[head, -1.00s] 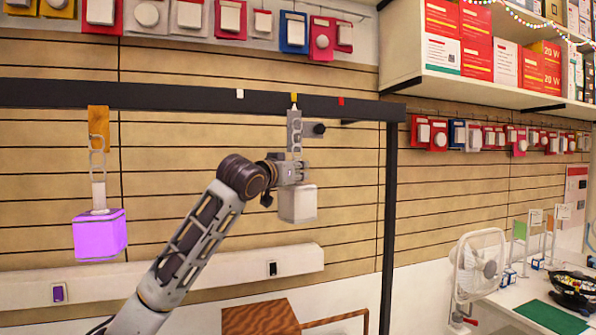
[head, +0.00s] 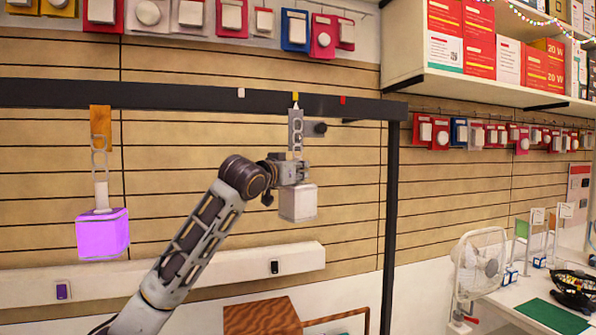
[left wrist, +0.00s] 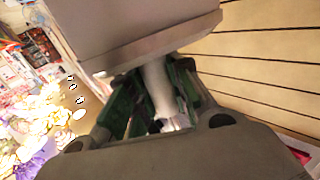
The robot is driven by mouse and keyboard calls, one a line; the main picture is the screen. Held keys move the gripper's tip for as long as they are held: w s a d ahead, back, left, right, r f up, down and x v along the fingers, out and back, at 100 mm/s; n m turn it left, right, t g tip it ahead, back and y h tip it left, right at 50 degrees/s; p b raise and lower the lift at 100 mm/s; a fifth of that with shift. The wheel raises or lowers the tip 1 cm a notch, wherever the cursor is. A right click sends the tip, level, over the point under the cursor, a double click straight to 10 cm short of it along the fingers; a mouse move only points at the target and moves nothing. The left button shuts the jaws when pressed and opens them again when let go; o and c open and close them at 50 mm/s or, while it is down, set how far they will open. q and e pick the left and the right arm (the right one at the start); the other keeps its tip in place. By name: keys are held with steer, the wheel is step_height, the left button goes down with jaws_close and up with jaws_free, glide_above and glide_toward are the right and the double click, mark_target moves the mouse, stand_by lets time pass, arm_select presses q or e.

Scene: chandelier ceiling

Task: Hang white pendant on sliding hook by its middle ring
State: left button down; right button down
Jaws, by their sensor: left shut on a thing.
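The white pendant (head: 297,204) is a white cube on a stem, upright below the black rail (head: 200,96). My left gripper (head: 297,171) is shut on its stem just above the cube. In the left wrist view, the stem (left wrist: 158,88) stands between the fingers and the pale cube (left wrist: 140,30) fills the top. The grey sliding hook (head: 296,118) hangs from the rail under a yellow mark. The pendant's rings overlap its plate in the picture; I cannot tell whether any ring is on the hook. My right gripper is out of view.
A purple pendant (head: 103,234) hangs by its rings from an orange hook (head: 100,121) at the left. A dark post (head: 391,220) holds the rail's right end. A slatted wall stands behind. A wooden table (head: 262,320) is below, and a fan (head: 480,262) is at the right.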

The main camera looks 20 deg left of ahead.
arm_select(q)
steer(key=shift+f, duration=0.55)
stand_by(0.8)
steer(key=c, duration=1.2)
jaws_free()
steer(key=shift+c, duration=0.2)
steer(key=o, duration=0.7)
steer(key=shift+f, duration=0.1)
steer(key=shift+c, duration=0.2)
steer(key=shift+s, duration=0.15)
steer(key=b+v, duration=0.2)
steer(key=v, duration=0.5)
